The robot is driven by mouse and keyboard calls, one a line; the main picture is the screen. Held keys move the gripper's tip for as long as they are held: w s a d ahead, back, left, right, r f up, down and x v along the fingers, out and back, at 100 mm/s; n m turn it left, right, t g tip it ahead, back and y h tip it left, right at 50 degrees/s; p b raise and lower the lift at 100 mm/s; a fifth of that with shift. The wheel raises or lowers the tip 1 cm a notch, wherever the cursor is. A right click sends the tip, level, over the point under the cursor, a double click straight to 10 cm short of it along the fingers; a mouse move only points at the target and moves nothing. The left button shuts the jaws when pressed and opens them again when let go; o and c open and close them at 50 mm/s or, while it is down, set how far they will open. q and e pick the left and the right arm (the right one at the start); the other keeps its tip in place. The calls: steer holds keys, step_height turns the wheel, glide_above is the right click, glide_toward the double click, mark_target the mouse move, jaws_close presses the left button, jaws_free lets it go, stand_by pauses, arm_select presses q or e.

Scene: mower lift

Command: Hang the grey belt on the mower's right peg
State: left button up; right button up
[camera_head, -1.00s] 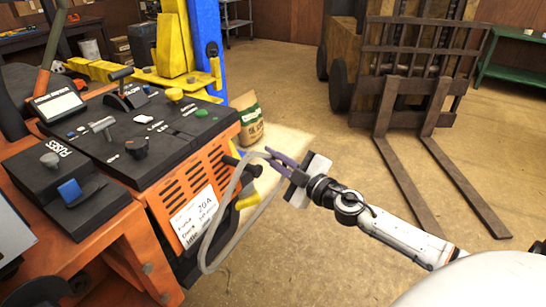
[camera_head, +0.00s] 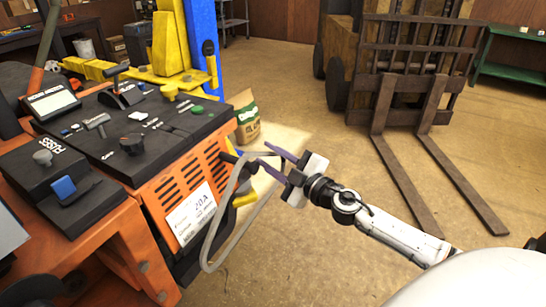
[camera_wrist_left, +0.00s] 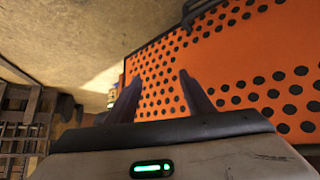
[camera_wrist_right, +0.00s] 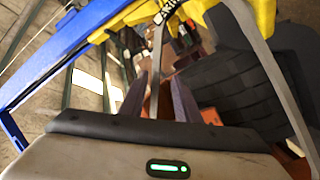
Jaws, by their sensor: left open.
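The grey belt (camera_head: 204,258) hangs as a long loop at the front of the orange mower (camera_head: 180,185). Its top is beside a dark peg (camera_head: 228,157) at the mower's right front corner and reaches toward my right fingers; whether it rests on the peg is hard to tell. My right gripper (camera_head: 262,152) is open just right of the peg, its fingers apart around the belt's upper end. In the right wrist view, belt strands (camera_wrist_right: 271,75) run past the fingers. My left gripper (camera_wrist_left: 160,78) is open and empty, facing an orange perforated panel (camera_wrist_left: 235,65); it is outside the head view.
A yellow handle (camera_head: 245,199) sits just below the peg. A blue post with a yellow lift part (camera_head: 172,50) stands behind the mower. A sack (camera_head: 246,118) stands on the floor beyond. A forklift with forks (camera_head: 400,170) is at the right. Floor between is clear.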

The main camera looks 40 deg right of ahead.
steer(key=s+b, duration=0.2)
steer(key=s, duration=0.8)
steer(key=shift+d, duration=0.4)
steer(key=shift+s, duration=0.1)
steer(key=s+a+f+m+g+h, duration=0.1)
steer(key=s+a+f+m+g, duration=0.25)
steer(key=f, duration=0.75)
steer(key=s+a+f+m+g+h, duration=0.15)
steer(key=s+a+f+m, duration=0.3)
steer(key=f, duration=0.55)
steer(key=s+a+f+g+y, duration=0.2)
steer(key=s+a+f, duration=0.2)
steer(key=a, duration=0.3)
steer(key=s+a+f+m+g+y, duration=0.1)
steer(key=s+a+f+g, duration=0.1)
steer(key=s+a+f, duration=0.3)
steer(key=a, duration=0.3)
steer(key=shift+s+g+y, duration=0.3)
steer(key=shift+y, duration=0.05)
